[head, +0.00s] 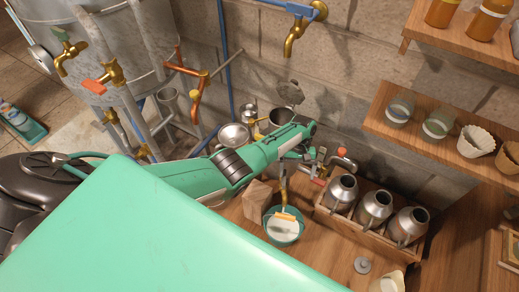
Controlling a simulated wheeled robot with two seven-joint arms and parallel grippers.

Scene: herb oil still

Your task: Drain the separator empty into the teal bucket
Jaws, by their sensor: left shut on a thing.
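The teal bucket (271,235) stands on the wooden worktop, with pale whitish contents and an orange bar across its top. A brass spout (283,188) points down above it. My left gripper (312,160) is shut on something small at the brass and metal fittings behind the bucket. A red lever (319,182) shows just below the jaws; I cannot tell whether it is what they hold. The separator is mostly hidden behind my left arm, and no flow from the spout can be made out. My right gripper is not in view.
A wooden crate (345,232) with metal cans stands right of the bucket. A wooden block (256,200) is to its left. Shelves with jars (440,122) are on the right wall. Brass taps (112,74) and a large metal vessel (150,35) are at upper left.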

